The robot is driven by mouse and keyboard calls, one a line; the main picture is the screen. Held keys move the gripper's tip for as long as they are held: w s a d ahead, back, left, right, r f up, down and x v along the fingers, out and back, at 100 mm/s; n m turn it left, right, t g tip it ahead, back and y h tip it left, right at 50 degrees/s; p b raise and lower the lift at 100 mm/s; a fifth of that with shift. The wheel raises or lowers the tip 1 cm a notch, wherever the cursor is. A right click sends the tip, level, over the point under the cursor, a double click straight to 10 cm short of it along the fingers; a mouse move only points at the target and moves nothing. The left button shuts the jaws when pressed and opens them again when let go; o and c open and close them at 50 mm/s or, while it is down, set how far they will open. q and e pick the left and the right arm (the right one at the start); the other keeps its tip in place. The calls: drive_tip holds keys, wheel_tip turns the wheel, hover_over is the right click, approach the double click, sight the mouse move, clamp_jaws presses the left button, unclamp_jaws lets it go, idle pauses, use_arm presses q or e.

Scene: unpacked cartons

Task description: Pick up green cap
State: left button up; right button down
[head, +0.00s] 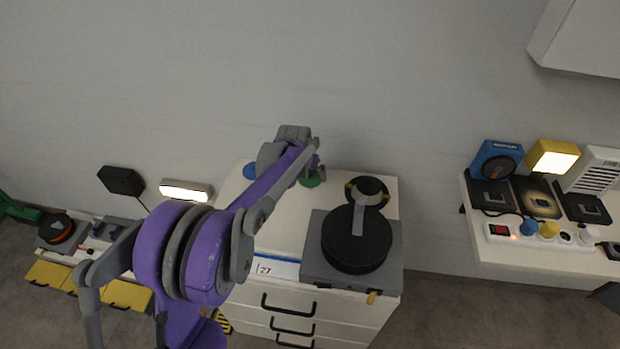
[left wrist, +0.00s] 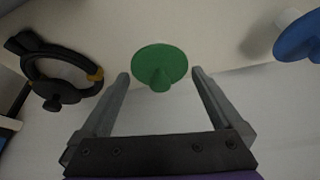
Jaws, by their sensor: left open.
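The green cap (left wrist: 160,66) is a round disc with a knob at its middle. In the left wrist view it lies on the pale cabinet top, just beyond and between my fingertips. In the head view the green cap (head: 311,179) shows partly, beside the end of my left arm. My left gripper (left wrist: 160,74) is open, with one finger on each side of the cap's line and nothing held. In the head view my left gripper (head: 318,172) is over the back of the cabinet, mostly hidden by its own arm. My right gripper is in neither view.
A blue cap (head: 250,170) lies left of the green one; it also shows in the left wrist view (left wrist: 300,38). A grey device with a black disc (head: 357,238) stands on the cabinet's right side. The white cabinet (head: 290,222) has drawers below.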

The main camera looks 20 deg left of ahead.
sight(309, 173)
use_arm(q)
drive_tip(key=shift+w+f, duration=0.2)
drive_tip(key=shift+f, duration=0.15)
drive_tip(key=c, duration=1.3)
wheel_tip(309, 173, up, 10)
drive_tip(key=shift+r+p, duration=0.1)
drive_tip(key=shift+p, duration=0.45)
drive_tip(key=f+p, duration=0.1)
drive_tip(key=p, duration=0.1)
drive_tip(key=shift+p, duration=0.4)
drive_tip(key=shift+f+p, duration=0.3)
drive_tip(key=shift+f, duration=0.3)
drive_tip(key=shift+f+b, duration=0.55)
drive_tip(key=shift+f, duration=0.15)
drive_tip(key=shift+f+b, duration=1.5)
drive_tip(key=shift+f, duration=0.9)
